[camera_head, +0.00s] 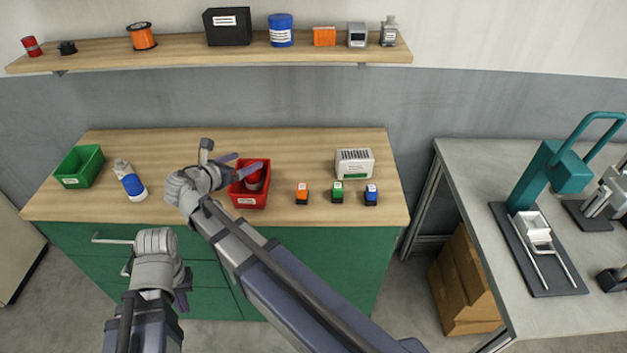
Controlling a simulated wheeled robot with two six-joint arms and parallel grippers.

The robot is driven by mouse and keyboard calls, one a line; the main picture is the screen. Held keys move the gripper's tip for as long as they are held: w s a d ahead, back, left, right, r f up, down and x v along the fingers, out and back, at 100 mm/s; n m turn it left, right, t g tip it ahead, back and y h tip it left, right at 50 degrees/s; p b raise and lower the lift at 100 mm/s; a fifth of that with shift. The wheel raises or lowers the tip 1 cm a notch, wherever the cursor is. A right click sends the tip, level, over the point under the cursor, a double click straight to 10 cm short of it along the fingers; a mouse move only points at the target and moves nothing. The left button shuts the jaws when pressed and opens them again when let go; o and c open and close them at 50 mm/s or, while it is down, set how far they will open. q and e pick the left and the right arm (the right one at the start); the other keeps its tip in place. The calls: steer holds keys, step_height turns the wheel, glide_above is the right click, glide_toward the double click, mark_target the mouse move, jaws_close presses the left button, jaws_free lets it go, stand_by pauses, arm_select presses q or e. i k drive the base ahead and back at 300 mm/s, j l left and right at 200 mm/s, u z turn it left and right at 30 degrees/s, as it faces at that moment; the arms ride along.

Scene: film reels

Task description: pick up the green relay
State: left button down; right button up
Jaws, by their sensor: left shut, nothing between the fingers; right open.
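The green relay (338,191) is a small block with a green top and dark base. It stands upright on the wooden top of the green cabinet (305,150), between an orange-topped relay (302,193) and a blue-topped relay (371,194). My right gripper (224,163) is open beside and partly over the red bin (249,202), well left of the green relay and apart from it. My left gripper (183,287) is shut and empty in front of the cabinet drawers, low and far from the relay. The arm's wrist partly hides it.
A red object (254,177) sits in the red bin. A white labelled box (355,163) stands behind the relays. A grey bench (470,160) with a teal press (563,168) is at right.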

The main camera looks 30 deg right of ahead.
mark_target(337, 190)
steer(key=z, duration=1.35)
